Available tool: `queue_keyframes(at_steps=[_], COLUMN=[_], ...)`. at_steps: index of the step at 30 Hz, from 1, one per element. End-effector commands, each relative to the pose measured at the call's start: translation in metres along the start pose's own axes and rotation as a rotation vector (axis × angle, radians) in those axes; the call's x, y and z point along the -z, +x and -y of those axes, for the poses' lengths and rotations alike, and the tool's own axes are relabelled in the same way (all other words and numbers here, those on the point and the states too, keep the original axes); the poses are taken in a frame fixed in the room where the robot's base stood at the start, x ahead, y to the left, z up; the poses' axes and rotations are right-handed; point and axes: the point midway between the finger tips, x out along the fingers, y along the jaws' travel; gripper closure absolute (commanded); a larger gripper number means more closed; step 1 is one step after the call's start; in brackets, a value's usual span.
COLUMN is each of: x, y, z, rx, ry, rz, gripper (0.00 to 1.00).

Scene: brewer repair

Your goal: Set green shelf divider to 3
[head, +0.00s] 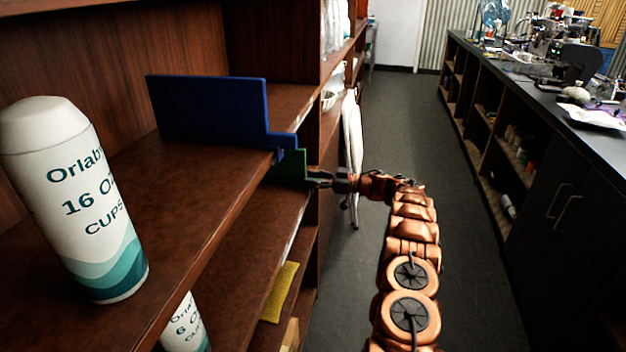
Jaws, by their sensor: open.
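A blue shelf divider (208,108) stands on the upper shelf, its stepped end reaching the shelf's front edge. The green shelf divider (290,166) shows just below and behind the blue one's end, at the level under that shelf; most of it is hidden by the upper shelf. My gripper (314,179) is open at the green divider's outer end, with my arm coming in from the right. Whether the fingers touch the divider is too small to tell. No number marks on the shelf can be read.
A white cup sleeve labelled Orlab (75,200) leans in view at the left on the upper shelf (185,205). A second sleeve (185,325) and a yellow item (280,292) are lower down. The grey aisle floor (410,130) is clear; a dark counter (540,100) lines the right.

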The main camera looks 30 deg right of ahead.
Motion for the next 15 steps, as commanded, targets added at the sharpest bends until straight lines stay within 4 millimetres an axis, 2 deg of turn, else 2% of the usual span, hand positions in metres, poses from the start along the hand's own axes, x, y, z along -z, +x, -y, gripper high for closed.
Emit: queue_keyframes(at_steps=[8,15], x=[0.000,0.000], y=[-0.016,-0.055], z=[0.000,-0.001], rx=[-0.001,-0.002], ry=[0.000,-0.001], rz=[0.000,0.000], gripper=[0.56,0.56])
